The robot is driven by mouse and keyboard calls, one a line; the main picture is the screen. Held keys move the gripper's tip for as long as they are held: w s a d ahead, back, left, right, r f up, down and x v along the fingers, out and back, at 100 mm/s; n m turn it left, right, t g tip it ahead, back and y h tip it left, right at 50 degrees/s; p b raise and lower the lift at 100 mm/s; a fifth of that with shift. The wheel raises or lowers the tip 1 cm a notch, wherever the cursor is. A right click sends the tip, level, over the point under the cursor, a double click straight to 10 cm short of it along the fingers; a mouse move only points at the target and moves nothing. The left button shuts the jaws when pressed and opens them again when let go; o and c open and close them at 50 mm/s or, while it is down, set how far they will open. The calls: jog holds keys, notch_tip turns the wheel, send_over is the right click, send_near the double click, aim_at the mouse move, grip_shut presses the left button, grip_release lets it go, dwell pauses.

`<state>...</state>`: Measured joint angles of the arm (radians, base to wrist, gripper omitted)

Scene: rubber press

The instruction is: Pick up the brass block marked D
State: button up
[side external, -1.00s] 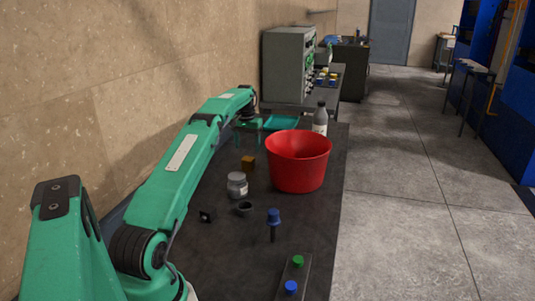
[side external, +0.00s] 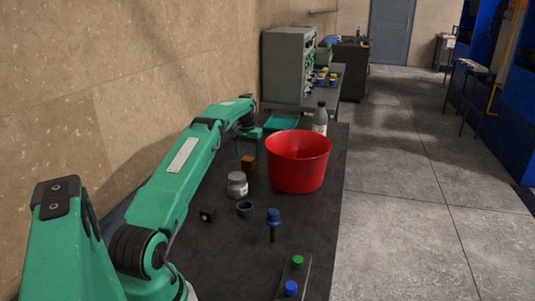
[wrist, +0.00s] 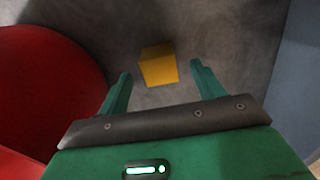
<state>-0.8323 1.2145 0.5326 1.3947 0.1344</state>
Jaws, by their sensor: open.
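The brass block (side external: 248,163) is a small golden cube on the dark bench, left of the red bucket in the side view. In the wrist view the brass block (wrist: 158,66) lies just beyond and between my two fingertips. I cannot make out a letter D on it. My gripper (wrist: 160,72) is open and empty, with a green finger on either side of the block's line. In the side view my gripper (side external: 247,147) hangs above the block, close to it; the exact gap is hard to tell.
A large red bucket (side external: 298,162) stands close to the right of the block. A grey jar (side external: 237,185), a dark small cup (side external: 244,209), a black cube (side external: 208,215) and a blue-capped tool (side external: 273,220) stand nearer. A bottle (side external: 320,119) and teal tray (side external: 282,122) are behind.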

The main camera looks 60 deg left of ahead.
aim_at(248, 158)
jog(key=shift+w+f, duration=0.1)
jog(key=shift+f, duration=1.95)
jog(key=shift+r, duration=0.1)
jog(key=c, duration=1.4)
jog(key=shift+r, duration=0.15)
jog(key=shift+r, duration=4.85)
